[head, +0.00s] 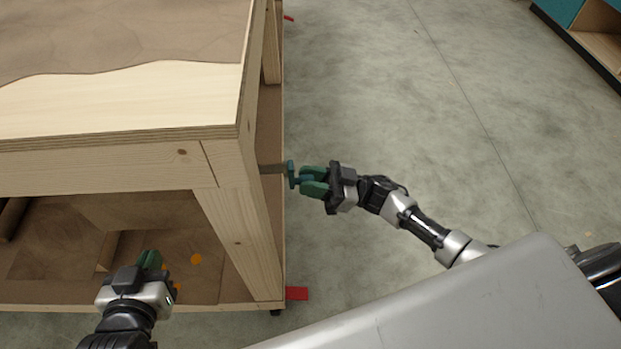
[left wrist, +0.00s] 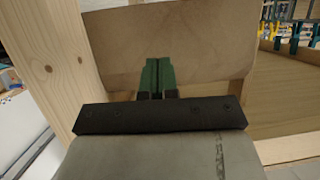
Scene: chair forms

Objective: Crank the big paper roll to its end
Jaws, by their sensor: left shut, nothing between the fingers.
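Brown paper (head: 120,35) with a wavy edge covers the back of the wooden bench top. A blue-green crank (head: 291,174) sticks out from the bench's right side on a grey shaft, beside the front leg. My right gripper (head: 308,181) is at the crank, its two green fingers on either side of the crank's handle, which fills the gap. My left gripper (head: 150,260) is shut and empty in front of the bench's lower opening. In the left wrist view its fingers (left wrist: 157,75) point at a brown surface (left wrist: 180,35). The roll itself is not clearly seen.
The front right leg (head: 240,235) stands between my two grippers. The lower shelf has brown sheets and an orange spot. Red tabs (head: 296,293) stick out at floor level. The concrete floor (head: 390,80) on the right is clear up to a teal cabinet (head: 558,10).

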